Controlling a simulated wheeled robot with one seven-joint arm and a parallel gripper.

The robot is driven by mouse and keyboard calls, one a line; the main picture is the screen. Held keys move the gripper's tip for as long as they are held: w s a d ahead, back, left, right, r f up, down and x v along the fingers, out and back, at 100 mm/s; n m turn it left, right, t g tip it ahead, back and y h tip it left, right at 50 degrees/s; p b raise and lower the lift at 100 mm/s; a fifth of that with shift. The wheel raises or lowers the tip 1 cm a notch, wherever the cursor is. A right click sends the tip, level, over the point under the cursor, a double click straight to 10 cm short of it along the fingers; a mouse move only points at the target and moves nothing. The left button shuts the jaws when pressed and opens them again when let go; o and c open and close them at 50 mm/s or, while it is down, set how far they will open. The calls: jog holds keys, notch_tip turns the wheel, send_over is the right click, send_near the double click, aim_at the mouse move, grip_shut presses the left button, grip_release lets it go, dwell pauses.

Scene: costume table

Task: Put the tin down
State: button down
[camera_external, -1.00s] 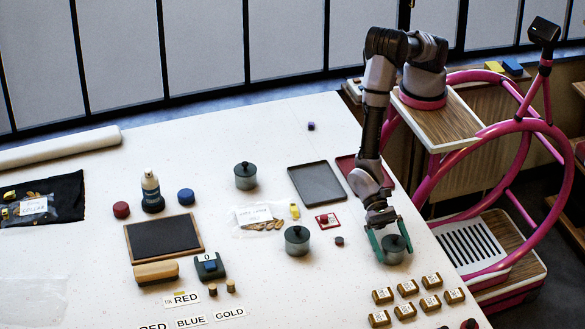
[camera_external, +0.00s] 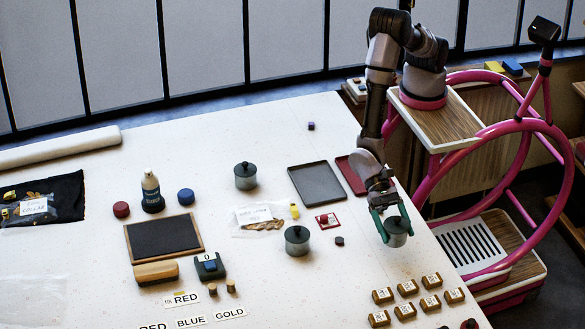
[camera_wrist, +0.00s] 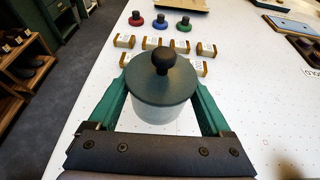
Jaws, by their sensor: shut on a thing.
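The tin (camera_external: 397,234) is a grey-green round tin with a black knob on its lid. It is upright between the green fingers of my gripper (camera_external: 385,226), near the table's right edge. In the wrist view the tin (camera_wrist: 162,88) sits between both fingers, with its lid and knob facing the camera. My gripper (camera_wrist: 160,100) is shut on it. The tin appears to be held above the table, though the gap beneath it is hard to judge.
Two similar tins stand on the table, one nearer (camera_external: 297,241) and one farther back (camera_external: 245,176). Several small labelled blocks (camera_external: 408,288) lie in front of my gripper. A dark grey tray (camera_external: 317,182) and a red tray (camera_external: 352,174) lie behind it.

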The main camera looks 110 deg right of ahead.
aim_at(395, 219)
notch_tip(395, 219, up, 3)
jog(key=shift+r, duration=0.15)
jog(key=shift+w, duration=0.2)
jog(key=w+d+m+t+h, duration=0.2)
jog(key=w+d+m+t, duration=0.5)
jog(key=w+d, duration=1.8)
jog(key=w+d+m+t+h, duration=0.2)
jog(key=w+d, duration=0.2)
jog(key=d, duration=0.7)
jog(key=w+d+m+t+h, duration=0.2)
jog(key=w+d, duration=0.2)
jog(key=d, duration=0.7)
jog(key=w+d+m+t+h, duration=0.2)
jog(key=w+d+m, duration=0.15)
jog(key=d, duration=0.75)
jog(key=shift+n, duration=0.35)
jog(key=f, duration=0.5)
jog(key=shift+w+d, duration=0.1)
jog(key=shift+d, duration=0.2)
jog(key=shift+f, duration=2.35)
jog(key=shift+f, duration=0.1)
